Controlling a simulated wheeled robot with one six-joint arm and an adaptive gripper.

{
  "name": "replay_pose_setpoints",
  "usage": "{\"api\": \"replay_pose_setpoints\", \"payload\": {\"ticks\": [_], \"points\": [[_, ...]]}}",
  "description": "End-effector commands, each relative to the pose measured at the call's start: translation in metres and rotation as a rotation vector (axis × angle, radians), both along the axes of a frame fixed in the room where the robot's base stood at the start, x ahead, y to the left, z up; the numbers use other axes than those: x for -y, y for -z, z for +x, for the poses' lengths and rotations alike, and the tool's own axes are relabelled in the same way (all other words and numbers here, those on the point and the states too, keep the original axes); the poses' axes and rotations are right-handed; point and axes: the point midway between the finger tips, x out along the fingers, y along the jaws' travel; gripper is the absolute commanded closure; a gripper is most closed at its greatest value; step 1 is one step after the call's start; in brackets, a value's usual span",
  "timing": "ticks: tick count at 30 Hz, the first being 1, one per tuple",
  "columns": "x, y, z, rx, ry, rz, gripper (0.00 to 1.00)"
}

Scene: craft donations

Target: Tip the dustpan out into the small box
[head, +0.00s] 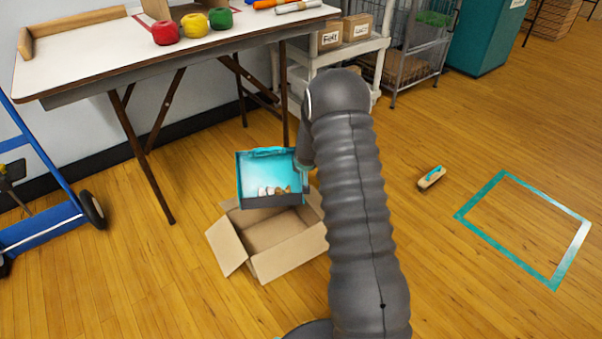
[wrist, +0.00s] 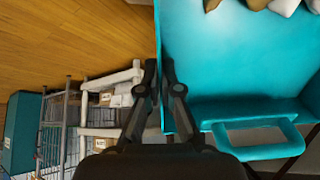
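The teal dustpan (head: 256,173) is in the air above the small cardboard box (head: 290,257), with its dark front lip low and towards the camera. Several pale and brown scraps (head: 272,190) lie in it near that lip; some show at the top of the wrist view (wrist: 284,6). The box stands open on the floor, flaps spread outward, and its visible inside looks bare; the dustpan hides its back. My gripper (wrist: 159,78) is shut on the dustpan's side wall. In the head view my arm mostly hides the gripper.
A white table (head: 110,52) with red, yellow and green yarn balls stands behind. A blue hand truck (head: 45,228) is at left. A small brush (head: 432,178) and a teal taped square (head: 487,243) are on the floor at right, with clear floor around.

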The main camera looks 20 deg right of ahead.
Motion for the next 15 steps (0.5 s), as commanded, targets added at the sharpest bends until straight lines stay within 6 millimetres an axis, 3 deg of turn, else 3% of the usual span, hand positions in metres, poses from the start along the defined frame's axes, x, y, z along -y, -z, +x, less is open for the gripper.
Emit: {"api": "replay_pose_setpoints", "payload": {"ticks": [15], "points": [[-0.0006, 0.0007, -0.0029, 0.040, 0.001, -0.008, 1.00]]}}
